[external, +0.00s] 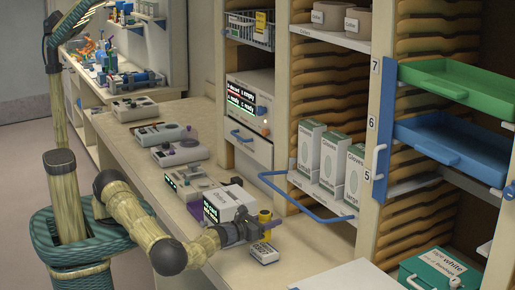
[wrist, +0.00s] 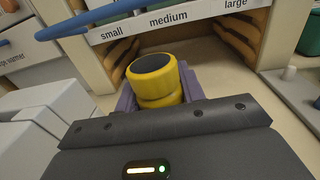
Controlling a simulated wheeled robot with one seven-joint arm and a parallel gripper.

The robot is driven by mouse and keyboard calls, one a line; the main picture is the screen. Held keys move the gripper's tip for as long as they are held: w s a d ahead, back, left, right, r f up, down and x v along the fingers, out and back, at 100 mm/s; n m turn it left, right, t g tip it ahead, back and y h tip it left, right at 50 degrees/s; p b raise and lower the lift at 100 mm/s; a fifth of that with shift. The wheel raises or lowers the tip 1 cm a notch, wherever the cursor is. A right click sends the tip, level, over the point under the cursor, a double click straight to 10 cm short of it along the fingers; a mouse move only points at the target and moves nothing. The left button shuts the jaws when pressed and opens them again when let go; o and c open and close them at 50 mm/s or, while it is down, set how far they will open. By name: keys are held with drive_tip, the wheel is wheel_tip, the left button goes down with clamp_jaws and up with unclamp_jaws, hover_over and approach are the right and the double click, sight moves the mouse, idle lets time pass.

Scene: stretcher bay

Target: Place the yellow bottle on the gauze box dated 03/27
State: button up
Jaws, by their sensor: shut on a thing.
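The yellow bottle (external: 265,215), with a dark top, is upright between the purple fingers of my gripper (external: 262,229). In the wrist view the yellow bottle (wrist: 154,88) sits between the fingers (wrist: 158,94), which are shut on it. Whether the bottle touches the counter is hidden.
A larger white box (external: 230,201) with a dark display stands left of my gripper. White boxes (wrist: 60,97) fill the wrist view's left side. A blue rail (external: 308,205) juts out before the glove boxes (external: 331,158).

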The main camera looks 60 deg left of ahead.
drive_tip(key=shift+f, duration=1.65)
drive_tip(key=shift+f, duration=0.2)
drive_tip(key=o, duration=1.1)
drive_tip(key=shift+r+p, duration=0.25)
drive_tip(key=shift+p, duration=0.05)
drive_tip(key=shift+s+f, duration=0.15)
drive_tip(key=shift+s, duration=0.1)
drive_tip(key=shift+s+d+b, duration=0.15)
drive_tip(key=shift+s+b, duration=0.55)
drive_tip(key=shift+s, duration=1.2)
drive_tip(key=shift+s+d+b, duration=0.15)
drive_tip(key=shift+s+b, duration=0.6)
drive_tip(key=shift+s, duration=1.2)
drive_tip(key=shift+s+d+b, duration=0.15)
drive_tip(key=shift+s+b, duration=0.55)
drive_tip(key=shift+s, duration=1.2)
